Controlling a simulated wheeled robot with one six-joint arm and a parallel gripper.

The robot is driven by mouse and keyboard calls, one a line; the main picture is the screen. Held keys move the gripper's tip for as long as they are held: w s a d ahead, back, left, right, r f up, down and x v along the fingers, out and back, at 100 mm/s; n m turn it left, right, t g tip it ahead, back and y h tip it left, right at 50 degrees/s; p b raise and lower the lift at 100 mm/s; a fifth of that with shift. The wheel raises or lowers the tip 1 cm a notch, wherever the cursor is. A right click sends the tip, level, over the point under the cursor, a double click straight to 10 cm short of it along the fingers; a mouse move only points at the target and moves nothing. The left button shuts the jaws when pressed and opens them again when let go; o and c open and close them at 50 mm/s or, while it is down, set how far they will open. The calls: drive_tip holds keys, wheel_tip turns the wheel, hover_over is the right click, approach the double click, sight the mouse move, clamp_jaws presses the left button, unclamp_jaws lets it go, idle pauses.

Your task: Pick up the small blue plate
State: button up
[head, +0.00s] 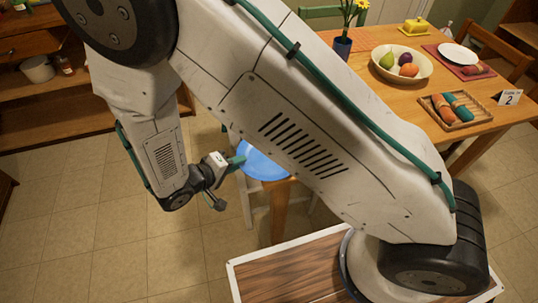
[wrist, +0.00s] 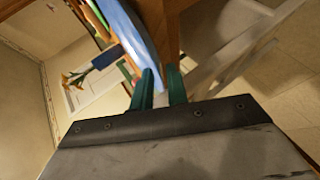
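The small blue plate (head: 264,163) is in the middle of the head view, partly hidden behind my arm, by the near end of the wooden table. In the wrist view the plate (wrist: 132,32) shows nearly edge-on, running down towards my fingers. My gripper (head: 238,160) is at the plate's left edge in the head view. In the wrist view my gripper (wrist: 161,75) has its two green fingers apart, with a gap between the tips. The plate's rim reaches the gap by the left finger. I cannot tell whether they touch.
The wooden table (head: 378,92) holds a fruit bowl (head: 401,77), a woven tray (head: 455,122), a number card (head: 509,98) and a flower vase (head: 342,47). A white chair (head: 246,200) stands below the plate. The tiled floor at left is clear.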

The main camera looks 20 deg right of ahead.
clamp_jaws()
drive_tip(key=shift+r, duration=0.15)
